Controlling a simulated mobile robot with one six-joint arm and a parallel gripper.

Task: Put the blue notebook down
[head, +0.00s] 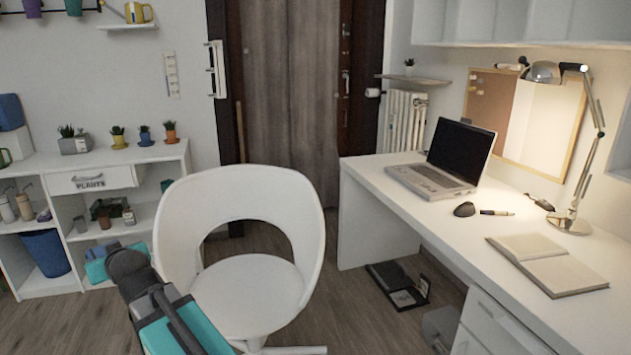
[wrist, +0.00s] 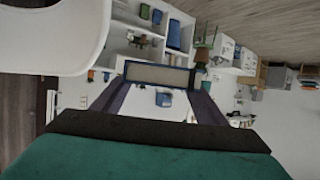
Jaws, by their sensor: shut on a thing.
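My gripper (wrist: 158,84) shows in the wrist view, its two dark fingers reaching forward. It is shut on a thin flat thing, taken as the blue notebook (wrist: 158,74), seen edge-on with a pale middle and dark bluish borders. It is held in the air, and nothing is seen touching it from below. In the head view my dark and teal arm is low, left of the middle, in front of the chair; the fingertips and the notebook cannot be made out clearly there.
A white chair (head: 243,195) stands close to my arm. The white desk (head: 400,200) at right bears a laptop (head: 460,155), a mouse (head: 464,209), a lamp (head: 570,222) and an open book (head: 548,265). A white shelf (head: 150,155) with plants stands at left. Dark items (head: 398,285) lie under the desk.

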